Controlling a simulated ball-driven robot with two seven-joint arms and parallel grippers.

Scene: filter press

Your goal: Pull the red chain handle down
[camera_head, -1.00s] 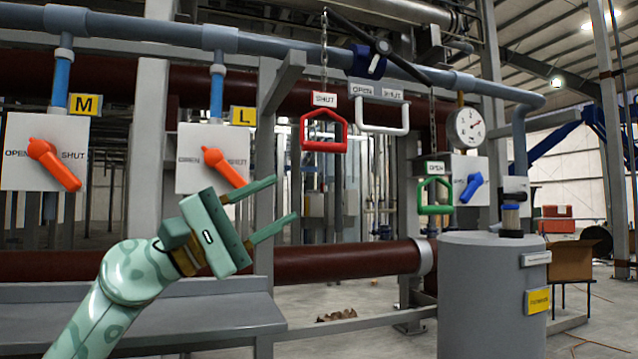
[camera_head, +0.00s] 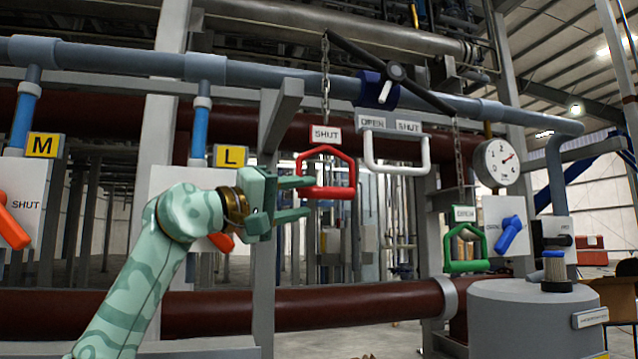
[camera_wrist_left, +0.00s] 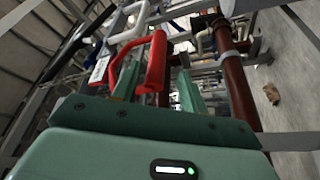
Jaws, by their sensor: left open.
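The red chain handle (camera_head: 326,191) is a red loop hanging on a chain (camera_head: 325,80) under a plate marked SHUT (camera_head: 326,135). My left gripper (camera_head: 308,198) is open, with its two fingers pointing right at the handle's left side. The upper fingertip is close to the handle's left side; I cannot tell whether they touch. In the left wrist view the red handle (camera_wrist_left: 156,62) shows just beyond and between the open fingers, with its lower bar near them. My right gripper is out of view.
A green chain handle (camera_head: 466,265) hangs lower at the right. A white handle (camera_head: 397,168) marked OPEN and SHUT is fixed right of the red one. A grey post (camera_head: 266,290) stands behind my left gripper. A grey tank (camera_head: 535,325) stands at the lower right.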

